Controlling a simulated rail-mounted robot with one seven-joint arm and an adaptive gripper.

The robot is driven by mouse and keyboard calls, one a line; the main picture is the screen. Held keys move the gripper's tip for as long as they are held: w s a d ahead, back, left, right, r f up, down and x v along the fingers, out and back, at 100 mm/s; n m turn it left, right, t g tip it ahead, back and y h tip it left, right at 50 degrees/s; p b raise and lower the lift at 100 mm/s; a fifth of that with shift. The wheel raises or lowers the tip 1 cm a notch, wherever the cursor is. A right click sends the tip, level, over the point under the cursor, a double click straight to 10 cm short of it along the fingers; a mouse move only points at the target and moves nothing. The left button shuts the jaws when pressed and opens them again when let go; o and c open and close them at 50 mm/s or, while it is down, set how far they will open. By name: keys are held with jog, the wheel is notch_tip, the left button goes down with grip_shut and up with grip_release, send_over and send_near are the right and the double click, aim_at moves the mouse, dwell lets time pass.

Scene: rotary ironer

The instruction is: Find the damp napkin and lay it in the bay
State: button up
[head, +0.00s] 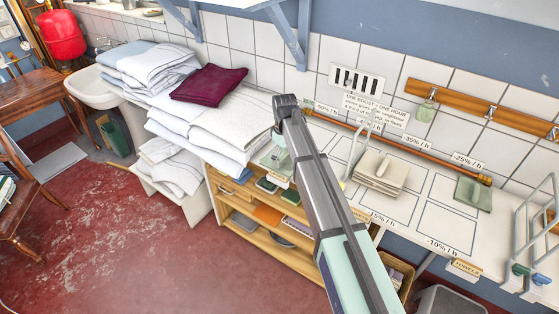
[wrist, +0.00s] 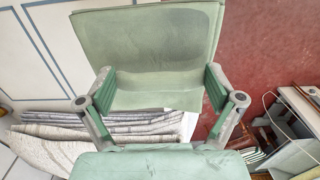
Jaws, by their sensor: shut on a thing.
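My gripper (wrist: 160,92) is shut on a pale green napkin (wrist: 158,50), which spreads between and beyond the fingers in the wrist view. A darker patch shows along its top edge. In the head view, my gripper (head: 279,150) is partly hidden under my arm, above the counter's edge near the white linen. Outlined bays (head: 416,222) are marked on the white counter, with percent-per-hour labels along the edges. Another green cloth (head: 473,195) lies at the counter's right. A small green one (head: 425,109) hangs from the wooden hook rail. I cannot tell their dampness.
A beige stack (head: 380,176) sits on the counter. White linen piles (head: 220,120) with a maroon cloth (head: 208,84) stand to the left. A wooden shelf (head: 262,222) is below, and a wire rack (head: 540,230) is at the right. Several bays look clear.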

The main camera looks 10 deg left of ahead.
jog(key=shift+w+d, duration=1.05)
jog(key=shift+w, duration=1.7)
jog(key=shift+w+d, duration=1.1)
jog(key=shift+w, duration=1.6)
jog(key=shift+w+d, duration=1.05)
jog(key=shift+w, duration=1.7)
jog(key=shift+w+d+f+b, duration=0.15)
jog(key=shift+w+f+b, duration=0.2)
jog(key=shift+f, duration=0.55)
jog(key=shift+w+d+f+b, duration=0.15)
jog(key=shift+w+f+b, duration=0.15)
jog(key=shift+f, duration=0.6)
jog(key=shift+w+d+f+b, duration=0.15)
jog(key=shift+w+f+b, duration=0.15)
jog(key=shift+f, duration=0.6)
jog(key=shift+f, duration=0.3)
jog(key=o, duration=0.7)
